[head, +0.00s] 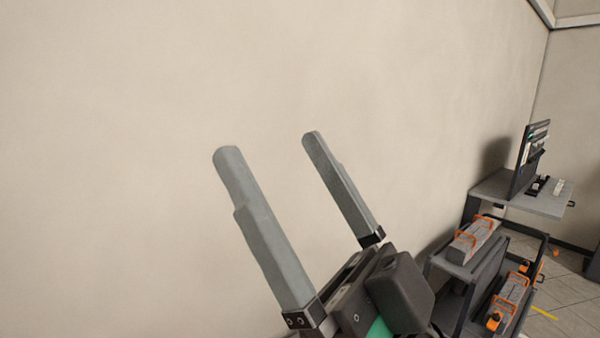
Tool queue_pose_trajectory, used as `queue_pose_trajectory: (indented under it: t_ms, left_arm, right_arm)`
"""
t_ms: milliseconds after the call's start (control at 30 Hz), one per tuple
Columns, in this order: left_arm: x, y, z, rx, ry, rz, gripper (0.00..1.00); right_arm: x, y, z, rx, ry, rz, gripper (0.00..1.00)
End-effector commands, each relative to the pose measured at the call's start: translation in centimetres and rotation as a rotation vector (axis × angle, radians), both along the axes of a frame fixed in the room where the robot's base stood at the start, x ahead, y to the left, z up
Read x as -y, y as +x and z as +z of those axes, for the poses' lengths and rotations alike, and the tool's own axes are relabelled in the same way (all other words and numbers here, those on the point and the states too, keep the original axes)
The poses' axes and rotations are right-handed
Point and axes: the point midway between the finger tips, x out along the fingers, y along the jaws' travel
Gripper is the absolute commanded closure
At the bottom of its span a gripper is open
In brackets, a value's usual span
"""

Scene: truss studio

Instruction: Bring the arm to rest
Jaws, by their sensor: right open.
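My right gripper (268,148) shows large in the lower middle of the head view, with its two long grey fingers pointing up and slightly left. The fingers stand well apart, and only the plain wall shows between them. The gripper is open and empty. Its dark body is at the bottom edge, and the rest of the arm is out of the picture. My left gripper is not in this view.
A bare beige wall (120,120) fills most of the view. At the right stands a dark cart (458,275) with grey and orange items on it. Behind it is a grey table (545,203) with an upright dark panel (527,160). Tiled floor (575,310) shows at the lower right.

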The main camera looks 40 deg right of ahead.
Motion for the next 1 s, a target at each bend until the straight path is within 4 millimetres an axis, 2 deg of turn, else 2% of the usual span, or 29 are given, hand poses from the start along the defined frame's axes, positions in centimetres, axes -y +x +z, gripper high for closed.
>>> queue_pose_trajectory:
  t_ms: [133,367,467,567,667,800,900,1000]
  left_arm:
    - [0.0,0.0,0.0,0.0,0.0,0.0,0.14]
    - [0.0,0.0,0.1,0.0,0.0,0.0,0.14]
    - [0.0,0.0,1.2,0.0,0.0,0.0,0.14]
    - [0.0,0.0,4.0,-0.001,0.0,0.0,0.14]
    - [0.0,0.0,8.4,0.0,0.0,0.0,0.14]
    - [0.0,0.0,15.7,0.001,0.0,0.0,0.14]
    - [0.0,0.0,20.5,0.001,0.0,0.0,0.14]
    - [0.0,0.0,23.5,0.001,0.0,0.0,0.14]
  right_arm:
    - [1.2,0.4,-0.4,-0.055,-0.029,-0.126,0.04]
    - [1.2,0.5,-0.4,-0.059,-0.028,-0.127,0.04]
    - [1.2,0.5,0.8,-0.059,-0.028,-0.126,0.04]
    - [1.2,0.5,3.6,-0.059,-0.028,-0.126,0.04]
    - [1.2,0.6,7.9,-0.059,-0.028,-0.125,0.04]
    - [1.2,0.5,15.2,-0.058,-0.027,-0.125,0.04]
    - [1.2,0.5,20.0,-0.058,-0.027,-0.124,0.04]
    - [1.2,0.5,23.0,-0.058,-0.027,-0.124,0.04]
